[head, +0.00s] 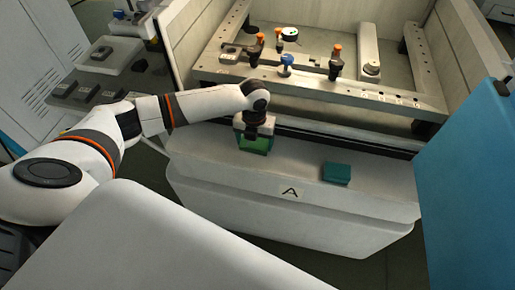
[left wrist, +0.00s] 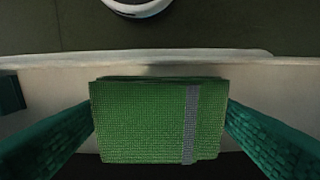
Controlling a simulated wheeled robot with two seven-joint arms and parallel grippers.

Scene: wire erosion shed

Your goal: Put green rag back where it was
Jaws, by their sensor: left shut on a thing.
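The green rag (head: 257,145) is a folded, woven block. In the left wrist view the rag (left wrist: 140,120) has a grey stripe near its right side. My left gripper (head: 256,137) points down over the pale front ledge marked A (head: 230,180) and is shut on the rag, with a teal finger on each side of it. The rag is over the left part of the ledge; I cannot tell whether it touches the surface. My right gripper is not in view.
A teal block (head: 336,174) lies on the ledge to the right. Behind is the machine's work frame (head: 300,82) with orange-topped clamps (head: 336,62) and a blue-topped one (head: 286,64). A blue panel (head: 470,180) stands at right. The ledge between rag and block is clear.

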